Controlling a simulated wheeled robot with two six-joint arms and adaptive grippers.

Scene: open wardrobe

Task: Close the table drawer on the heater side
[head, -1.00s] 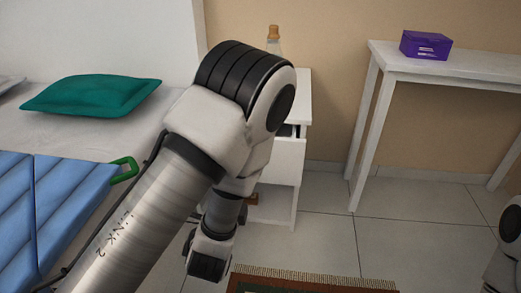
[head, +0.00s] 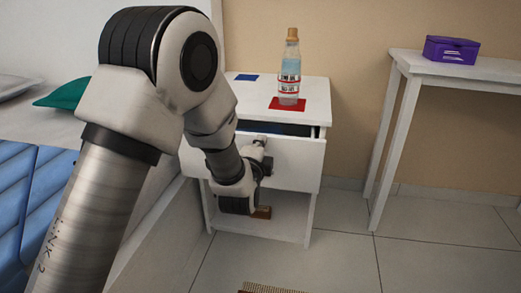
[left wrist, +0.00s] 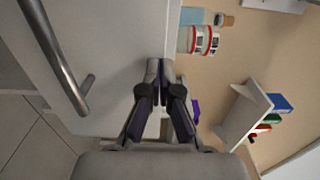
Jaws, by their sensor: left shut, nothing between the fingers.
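The white bedside table (head: 314,88) stands beside the bed, and its drawer (head: 292,165) is partly open, with a dark gap above the front. My left gripper (head: 261,141) is at the top of the drawer front, partly hidden by my wrist. In the left wrist view its fingers (left wrist: 160,72) are shut and empty over the white drawer front (left wrist: 118,45), near its top edge. A grey bar handle (left wrist: 58,60) shows to their left. I cannot tell whether the fingers touch the drawer. No heater is visible. My right gripper is out of view.
A bottle (head: 289,80) stands on a red square on the tabletop, near a blue square (head: 246,77). A brown item (head: 261,212) lies in the lower compartment. A white side table (head: 440,68) holds a purple box (head: 451,50). Floor between the tables is clear.

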